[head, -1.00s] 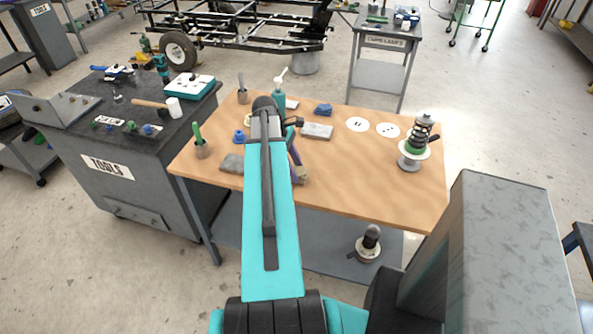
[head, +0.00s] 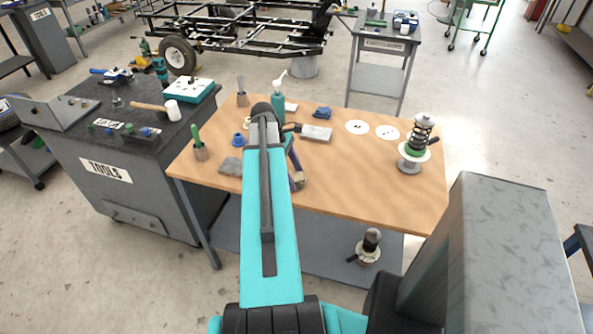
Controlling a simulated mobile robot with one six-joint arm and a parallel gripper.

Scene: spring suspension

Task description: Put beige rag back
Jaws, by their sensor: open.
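I cannot pick out the beige rag for certain. A flat grey cloth-like piece (head: 230,166) lies at the table's left front. A crumpled blue rag (head: 322,112) lies toward the back. My raised arm hides the middle of the table, and my gripper is hidden behind it.
The wooden table (head: 360,180) is clear at its right front. A spring assembly (head: 415,147) stands at the right. A pump bottle (head: 278,98), grey block (head: 316,134) and two white discs (head: 357,127) are at the back. A dark tool cart (head: 75,140) adjoins on the left.

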